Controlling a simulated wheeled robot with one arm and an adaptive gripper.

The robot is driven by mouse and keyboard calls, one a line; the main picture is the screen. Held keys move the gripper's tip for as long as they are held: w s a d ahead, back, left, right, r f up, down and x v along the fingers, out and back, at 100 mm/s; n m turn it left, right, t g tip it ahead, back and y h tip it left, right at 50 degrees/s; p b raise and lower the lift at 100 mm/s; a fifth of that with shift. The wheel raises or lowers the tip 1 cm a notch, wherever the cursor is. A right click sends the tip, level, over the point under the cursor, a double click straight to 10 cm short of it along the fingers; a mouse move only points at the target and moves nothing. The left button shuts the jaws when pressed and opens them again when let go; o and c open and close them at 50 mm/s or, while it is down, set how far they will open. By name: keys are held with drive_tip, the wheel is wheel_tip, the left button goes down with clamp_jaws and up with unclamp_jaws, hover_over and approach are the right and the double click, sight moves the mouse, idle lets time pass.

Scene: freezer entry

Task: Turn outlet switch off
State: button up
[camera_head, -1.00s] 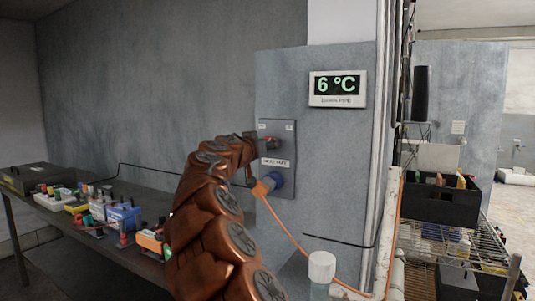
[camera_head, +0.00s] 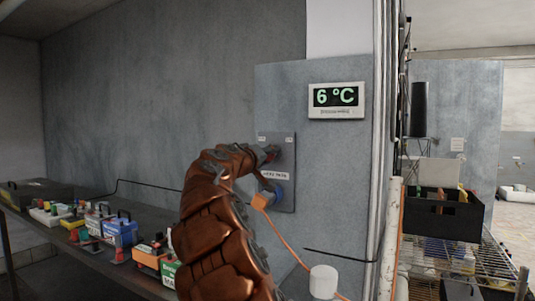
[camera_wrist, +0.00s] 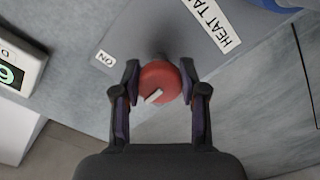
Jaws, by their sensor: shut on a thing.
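The outlet switch is a round red knob (camera_wrist: 160,82) with a white pointer mark, on a grey panel (camera_head: 285,198) on the wall. In the wrist view, my gripper (camera_wrist: 161,92) has one finger on each side of the knob and is shut on it. A white ON label (camera_wrist: 104,59) is left of the knob, and part of a HEAT TAPE label (camera_wrist: 212,20) is above right. In the head view, my gripper (camera_head: 266,155) is at the panel's upper part, and my arm hides part of the panel. The pointer's exact setting is hard to tell.
Below the switch, an orange plug (camera_head: 261,202) sits at a blue socket (camera_head: 272,193), its orange cable trailing down right. A 6 °C display (camera_head: 336,97) is above right. A bench with coloured boxes (camera_head: 120,231) is left; a wire rack with a black bin (camera_head: 444,215) is right.

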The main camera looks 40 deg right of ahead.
drive_tip(key=n+p, duration=0.1)
drive_tip(key=n, duration=0.1)
drive_tip(key=n+p, duration=0.1)
drive_tip(key=n, duration=0.1)
drive_tip(key=n+p, duration=0.2)
drive_tip(key=shift+s+r, duration=0.1)
drive_tip(key=shift+r, duration=0.2)
drive_tip(key=shift+f+n+p, duration=0.15)
drive_tip(key=shift+n+p, duration=0.65)
drive_tip(key=shift+n, duration=0.5)
drive_tip(key=o, duration=1.2)
drive_tip(key=shift+c, duration=0.2)
drive_tip(key=v, duration=1.2)
